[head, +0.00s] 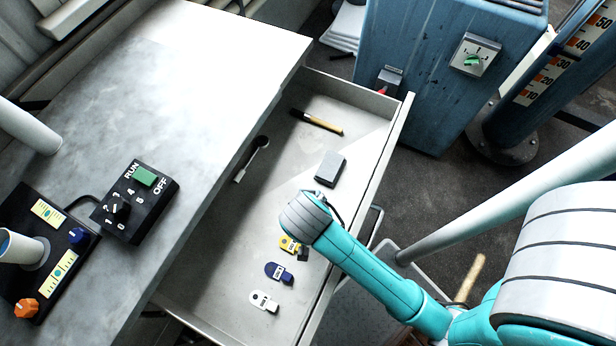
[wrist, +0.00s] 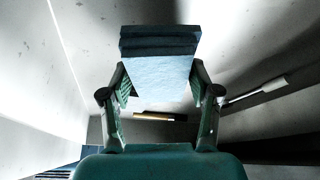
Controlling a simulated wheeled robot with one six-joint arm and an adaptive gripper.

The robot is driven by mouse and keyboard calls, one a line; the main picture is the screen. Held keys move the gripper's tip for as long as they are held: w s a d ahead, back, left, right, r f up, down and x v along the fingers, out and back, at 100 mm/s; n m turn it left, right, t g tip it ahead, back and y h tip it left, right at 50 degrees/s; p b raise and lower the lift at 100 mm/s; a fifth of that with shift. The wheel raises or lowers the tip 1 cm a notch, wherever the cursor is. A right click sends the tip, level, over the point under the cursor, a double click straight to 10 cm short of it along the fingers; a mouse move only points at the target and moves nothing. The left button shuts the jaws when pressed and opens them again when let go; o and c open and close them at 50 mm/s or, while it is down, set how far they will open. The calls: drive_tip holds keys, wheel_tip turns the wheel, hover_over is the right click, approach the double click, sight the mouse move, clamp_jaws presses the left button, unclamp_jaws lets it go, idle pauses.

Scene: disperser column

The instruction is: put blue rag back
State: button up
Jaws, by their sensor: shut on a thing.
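The blue rag (wrist: 158,74) is a folded, block-like bundle, light blue on its near face with darker layered folds at its far edge. My gripper (wrist: 159,86) is shut on it, one finger on each side in the wrist view. In the head view, my arm's rounded grey end (head: 306,217) is over the open drawer (head: 222,232). It hides the fingers and whatever is right under them. I cannot tell whether the rag touches the drawer floor.
A control box (head: 134,202) sits on the worktop (head: 185,75). A blue cabinet (head: 420,70) stands behind the drawer.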

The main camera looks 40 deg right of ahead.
drive_tip(key=shift+f, duration=1.1)
drive_tip(key=shift+f, duration=0.1)
drive_tip(key=o, duration=1.1)
